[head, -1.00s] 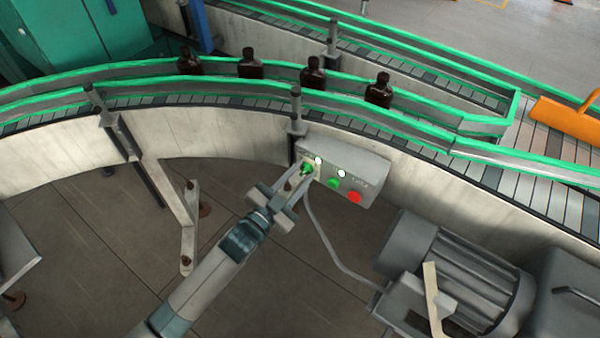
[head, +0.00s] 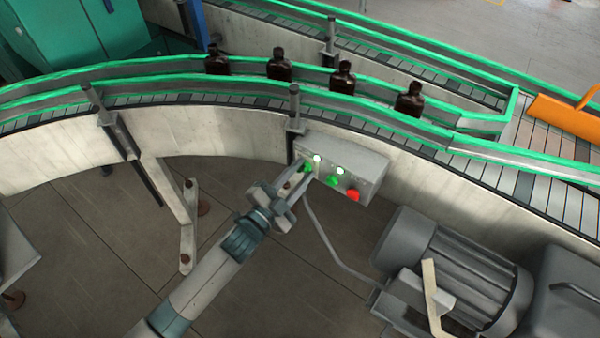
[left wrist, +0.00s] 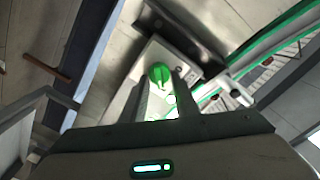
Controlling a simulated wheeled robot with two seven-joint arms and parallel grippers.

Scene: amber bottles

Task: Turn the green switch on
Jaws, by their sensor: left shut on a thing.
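The green switch (head: 307,167) is a knob at the left end of the grey control box (head: 365,163), which is fixed to the conveyor's wall. My left gripper (head: 302,174) reaches it from below left, its fingers on either side of the knob and shut on it. In the left wrist view the green knob (left wrist: 159,75) shows at the fingertips. The fingers partly hide the knob, and its exact angle is hard to tell. My right gripper is not in view.
The box also has a green button (head: 333,181), a red button (head: 353,195) and two bright white lamps. Several amber bottles (head: 343,80) stand on the curved conveyor (head: 240,98) behind. A grey motor (head: 455,275) is at the lower right. A post (head: 294,108) stands close behind the box.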

